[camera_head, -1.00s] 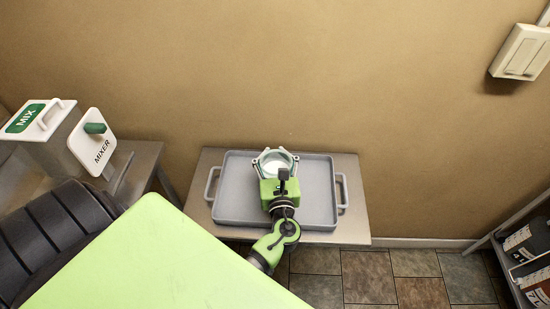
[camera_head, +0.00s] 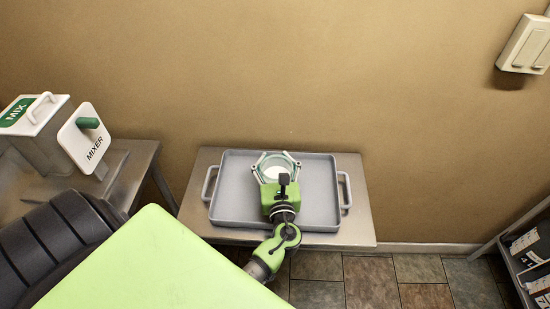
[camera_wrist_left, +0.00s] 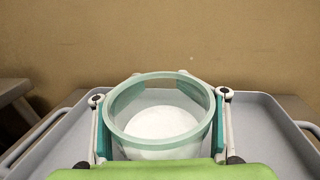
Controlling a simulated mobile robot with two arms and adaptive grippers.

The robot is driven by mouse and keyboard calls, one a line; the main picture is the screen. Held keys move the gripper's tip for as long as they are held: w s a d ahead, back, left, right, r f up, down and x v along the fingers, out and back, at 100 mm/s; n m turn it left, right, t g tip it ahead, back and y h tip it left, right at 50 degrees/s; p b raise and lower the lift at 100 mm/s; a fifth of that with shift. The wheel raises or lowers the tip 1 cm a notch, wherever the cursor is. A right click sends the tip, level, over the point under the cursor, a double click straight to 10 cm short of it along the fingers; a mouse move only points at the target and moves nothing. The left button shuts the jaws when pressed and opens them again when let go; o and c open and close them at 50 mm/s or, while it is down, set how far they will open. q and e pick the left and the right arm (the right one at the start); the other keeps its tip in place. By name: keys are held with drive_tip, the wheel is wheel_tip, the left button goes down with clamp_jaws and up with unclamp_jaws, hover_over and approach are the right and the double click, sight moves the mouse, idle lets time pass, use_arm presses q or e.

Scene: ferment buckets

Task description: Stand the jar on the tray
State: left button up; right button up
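The jar (camera_head: 276,161) is a pale green, see-through open vessel with a white fill or floor inside, and it stands upright. My left gripper (camera_head: 276,155) reaches from the near side with one finger on each side of the jar. In the left wrist view the jar (camera_wrist_left: 156,145) sits between the finger pads with no clear gap. The grey tray (camera_head: 232,185), with a raised rim and two side handles, lies under the jar. Whether the jar's base touches the tray is hidden. My right gripper is out of view.
The tray rests on a metal table (camera_head: 359,215) against the tan wall. A mixer (camera_head: 88,138) stands on another table at left. A shelf with bottles (camera_head: 525,250) is at the right edge. The tray's left and right parts are bare.

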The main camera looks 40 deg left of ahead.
use_arm(q)
drive_tip(key=o, duration=0.4)
drive_tip(key=shift+c, duration=0.2)
drive_tip(key=shift+r, duration=0.1)
drive_tip(key=b+v, duration=0.2)
drive_tip(key=v, duration=0.9)
drive_tip(key=shift+b, duration=0.3)
drive_tip(key=shift+s+d, duration=0.35)
drive_tip(key=shift+s, duration=0.1)
